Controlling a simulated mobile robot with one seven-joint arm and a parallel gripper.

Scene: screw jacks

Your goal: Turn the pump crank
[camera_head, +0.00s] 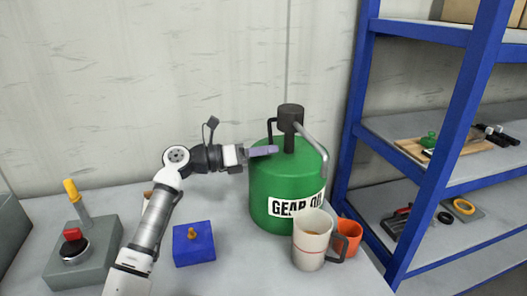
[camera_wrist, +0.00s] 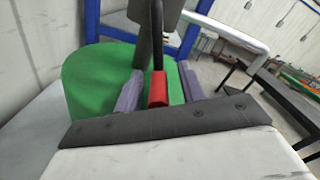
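A green gear oil drum (camera_head: 275,185) stands on the table with a dark pump head (camera_head: 290,118) on top. A thin black crank (camera_head: 271,128) bends down from the left side of the pump head. In the wrist view the crank's rod (camera_wrist: 157,35) leads down to a red grip (camera_wrist: 158,88). My gripper (camera_head: 272,150) is at the drum's upper left. In the wrist view my purple fingers (camera_wrist: 160,92) are apart, one on each side of the red grip. A green gap shows between the grip and the right finger. The grip is hidden in the head view.
A grey pipe (camera_head: 312,140) curves from the pump head to the right. A white mug (camera_head: 312,240) and an orange mug (camera_head: 347,236) stand before the drum. A blue box (camera_head: 193,245) and a grey control box (camera_head: 82,262) are at left. A blue shelf (camera_head: 466,130) stands right.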

